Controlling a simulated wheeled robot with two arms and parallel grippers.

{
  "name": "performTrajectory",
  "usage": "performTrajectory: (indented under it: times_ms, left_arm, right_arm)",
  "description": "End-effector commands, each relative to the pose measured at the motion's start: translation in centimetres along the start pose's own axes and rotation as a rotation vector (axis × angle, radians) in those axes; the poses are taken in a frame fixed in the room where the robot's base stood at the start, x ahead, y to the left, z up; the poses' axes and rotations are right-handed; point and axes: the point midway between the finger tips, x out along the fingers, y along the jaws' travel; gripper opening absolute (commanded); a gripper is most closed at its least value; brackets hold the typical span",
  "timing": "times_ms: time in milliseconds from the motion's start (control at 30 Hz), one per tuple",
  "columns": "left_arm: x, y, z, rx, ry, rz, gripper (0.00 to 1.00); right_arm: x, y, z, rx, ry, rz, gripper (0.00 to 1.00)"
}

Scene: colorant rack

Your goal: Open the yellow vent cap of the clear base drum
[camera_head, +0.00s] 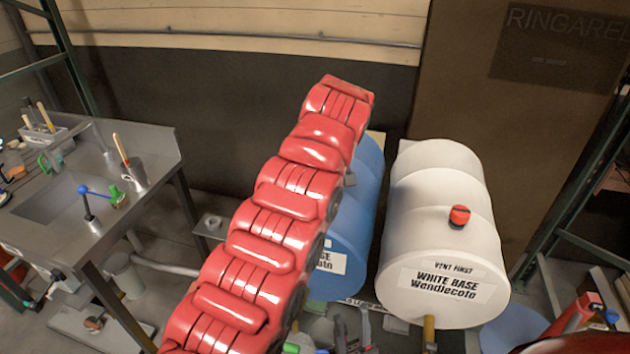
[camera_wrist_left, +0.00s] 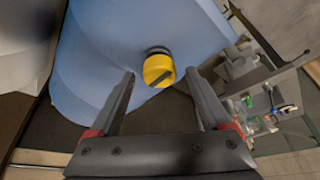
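The blue drum (camera_head: 355,215) lies on its side left of the white drum, partly behind my left arm; only the end of its label shows. Its yellow vent cap (camera_wrist_left: 158,70) is hidden in the head view. In the left wrist view the cap stands on the blue drum (camera_wrist_left: 100,50), with a dark slot or bar across its face. My left gripper (camera_wrist_left: 160,74) is open, its two fingers apart on either side of the cap in the picture; I cannot tell whether they touch it. My right gripper's fingers cannot be made out in the head view.
The white drum (camera_head: 430,230), labelled White Base, lies close on the right with a red cap (camera_head: 459,216) on top. A steel sink bench (camera_head: 150,160) stands at the left. A brown panel (camera_head: 500,120) rises behind the white drum. Green rack posts (camera_head: 575,180) stand at the right.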

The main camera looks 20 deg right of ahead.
Motion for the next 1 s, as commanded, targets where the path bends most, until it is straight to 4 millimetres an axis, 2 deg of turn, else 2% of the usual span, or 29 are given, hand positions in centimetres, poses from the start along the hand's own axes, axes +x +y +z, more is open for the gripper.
performTrajectory:
  times_ms: [233,367,467,800,1000]
  left_arm:
    - [-0.1,0.0,0.0,0.001,0.0,0.001,0.81]
    - [-1.3,0.1,0.0,0.001,0.002,0.003,0.81]
    - [-3.0,0.1,0.0,0.001,0.002,0.004,0.81]
    - [-12.9,0.2,-0.2,0.003,0.002,0.005,0.81]
    - [-15.6,0.2,-0.1,0.002,-0.001,0.004,0.81]
  right_arm:
    - [0.0,0.0,0.0,0.0,0.0,0.0,0.38]
    - [-0.2,0.0,0.0,0.0,0.0,0.0,0.38]
    - [-0.5,0.0,0.1,0.0,0.0,0.0,0.38]
    - [3.8,0.2,-0.7,0.0,0.0,0.0,0.38]
    - [5.3,0.3,-0.9,0.0,0.0,0.0,0.38]
